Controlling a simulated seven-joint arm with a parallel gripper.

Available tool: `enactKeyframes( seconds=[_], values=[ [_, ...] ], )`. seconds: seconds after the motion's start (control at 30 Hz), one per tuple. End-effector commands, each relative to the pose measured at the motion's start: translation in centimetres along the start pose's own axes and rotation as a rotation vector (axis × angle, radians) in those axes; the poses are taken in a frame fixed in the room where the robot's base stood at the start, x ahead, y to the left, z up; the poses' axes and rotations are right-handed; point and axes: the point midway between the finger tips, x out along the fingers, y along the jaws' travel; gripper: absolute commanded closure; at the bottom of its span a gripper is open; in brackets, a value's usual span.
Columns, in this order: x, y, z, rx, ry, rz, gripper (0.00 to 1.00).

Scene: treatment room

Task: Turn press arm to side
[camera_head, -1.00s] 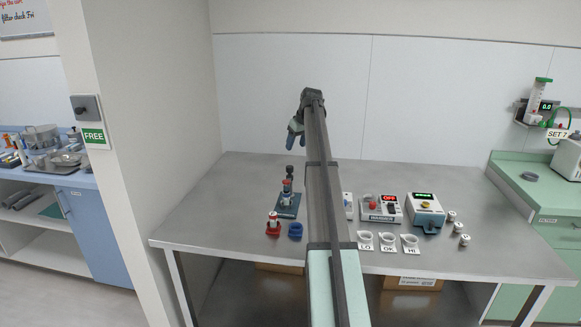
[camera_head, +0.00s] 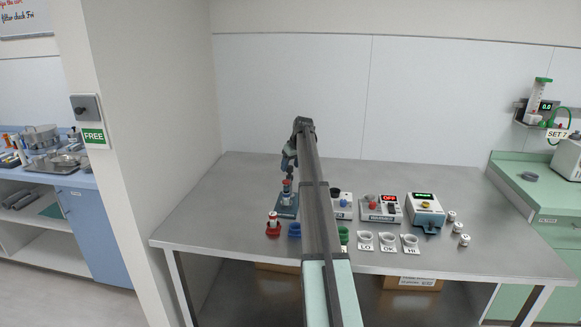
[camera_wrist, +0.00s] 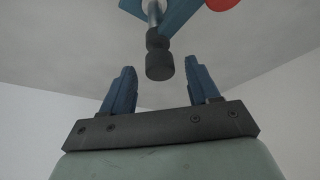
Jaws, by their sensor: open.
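The press (camera_head: 287,210) stands at the left of the metal bench, with a blue base and a red part near its top. My gripper (camera_head: 289,167) is directly above it in the head view and covers its upper end. In the wrist view, the press arm's black knob (camera_wrist: 159,62) hangs on a metal rod beside a blue arm piece (camera_wrist: 183,14). My gripper (camera_wrist: 160,68) is open, its two blue fingers on either side of the knob in the picture, with visible gaps. How far the knob lies in depth between the fingers I cannot tell.
A red-and-white piece (camera_head: 273,226) and a blue ring (camera_head: 295,230) are in front of the press. Boxes with displays (camera_head: 381,208) and labelled cups (camera_head: 388,241) stand to the right. My arm hides part of the bench middle. The bench's back left is clear.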

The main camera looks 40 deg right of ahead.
Motion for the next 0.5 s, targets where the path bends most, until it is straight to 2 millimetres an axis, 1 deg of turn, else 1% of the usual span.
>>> enactKeyframes(
  seconds=[0.13,0.43,0.47,0.5],
  values=[
    [0.82,-0.02,0.02,0.000,-0.001,-0.001,0.40],
    [0.98,-0.02,0.03,0.000,-0.001,0.000,0.40],
    [0.98,-0.02,0.03,0.000,-0.001,0.000,0.41],
    [0.97,-0.02,0.02,0.000,-0.001,-0.001,0.44]
  ],
)
